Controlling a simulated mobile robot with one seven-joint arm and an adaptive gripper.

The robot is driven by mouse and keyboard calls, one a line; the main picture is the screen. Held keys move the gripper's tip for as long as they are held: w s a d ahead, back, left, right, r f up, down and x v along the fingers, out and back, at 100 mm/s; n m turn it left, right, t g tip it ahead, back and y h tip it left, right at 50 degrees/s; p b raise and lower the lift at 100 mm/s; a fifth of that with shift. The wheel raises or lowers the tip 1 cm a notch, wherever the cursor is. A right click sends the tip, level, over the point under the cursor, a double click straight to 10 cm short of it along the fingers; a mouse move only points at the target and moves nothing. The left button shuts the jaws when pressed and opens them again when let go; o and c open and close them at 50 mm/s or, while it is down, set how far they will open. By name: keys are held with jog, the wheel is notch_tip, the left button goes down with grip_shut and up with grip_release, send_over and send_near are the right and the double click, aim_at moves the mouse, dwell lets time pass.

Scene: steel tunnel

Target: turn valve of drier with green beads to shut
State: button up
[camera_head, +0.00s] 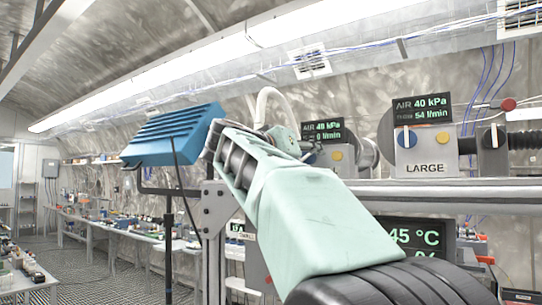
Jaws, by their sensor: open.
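No drier with green beads and no valve that I can tie to one shows in the head view. My own pale green arm fills the middle and hides much behind it. It reaches from the lower right up to the left. I cannot make out my gripper's fingers at its far end.
A grey box labelled LARGE (424,155) has a blue-and-white knob and a yellow disc. Above it a display (422,108) reads AIR 40 kPa, 54 l/min. Another display (322,130) reads 0 l/min. A blue finned unit (172,135) stands left of my arm. Benches (118,230) line the far wall.

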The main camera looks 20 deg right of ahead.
jog(key=c, duration=1.2)
jog(key=shift+o, duration=0.2)
jog(key=shift+r+m+p, duration=0.1)
jog(key=shift+m+p, duration=0.2)
jog(key=shift+p, duration=0.1)
jog(key=shift+m+p, duration=1.15)
jog(key=shift+m, duration=0.25)
jog(key=m, duration=0.3)
jog(key=shift+s+m, duration=0.1)
jog(key=shift+m, duration=2.1)
